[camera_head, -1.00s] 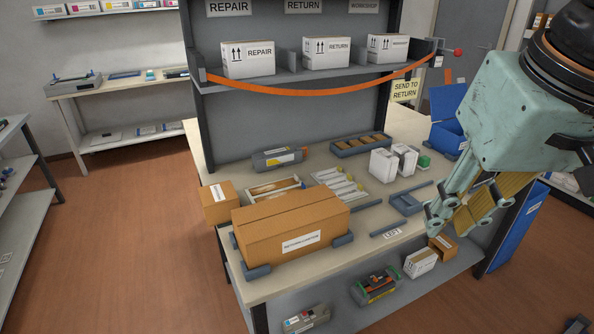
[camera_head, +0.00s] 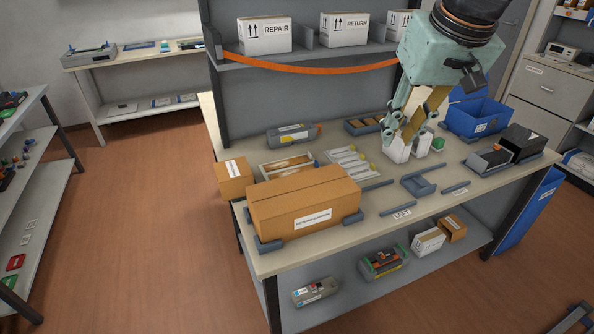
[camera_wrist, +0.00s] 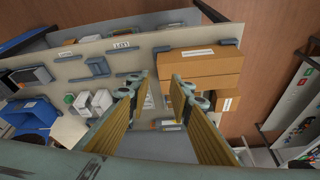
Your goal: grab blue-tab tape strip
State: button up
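Several pale tape strips (camera_head: 350,162) lie side by side on the workbench in the head view, with yellowish ends. I cannot make out a blue tab on any of them. In the wrist view a pale patch (camera_wrist: 147,101) between my fingers may be part of them.
A large brown carton (camera_head: 305,200) stands left in front of the strips. A shallow tray (camera_head: 285,167), a grey-yellow cartridge (camera_head: 293,134) and a compartment tray (camera_head: 362,127) lie around them. A shelf with an orange band (camera_head: 310,68) runs above the back. Blue bins (camera_head: 480,121) stand right.

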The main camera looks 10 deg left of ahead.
jog(key=w+a+f+n+p, duration=0.1)
jog(key=w+a+f, duration=0.25)
jog(key=w, duration=0.55)
jog(key=w+a+f+n+p, duration=0.1)
jog(key=w+a+f+p, duration=0.2)
jog(key=w, duration=0.6)
jog(key=w+a+f+p, duration=0.1)
jog(key=w+a+f, duration=0.4)
jog(key=w+f, duration=0.2)
jog(key=w+a+f+n+y+p, duration=0.1)
jog(key=w+a+f, duration=0.4)
jog(key=w+f, duration=0.3)
jog(key=shift+f, duration=0.7)
send_over(317, 163)
jog(key=s, duration=0.1)
jog(key=shift+s+d+f, duration=0.1)
jog(key=shift+d+f, duration=0.05)
jog(key=shift+f, duration=1.2)
jog(key=shift+s+d+f, duration=0.1)
jog(key=shift+d+f, duration=0.05)
jog(key=shift+f, duration=1.15)
jog(key=shift+d+f, duration=0.15)
jog(key=shift+f, duration=1.2)
jog(key=shift+f, duration=0.1)
jog(key=shift+b+x, duration=0.55)
jog(key=shift+x, duration=1.95)
jog(key=shift+d, duration=0.1)
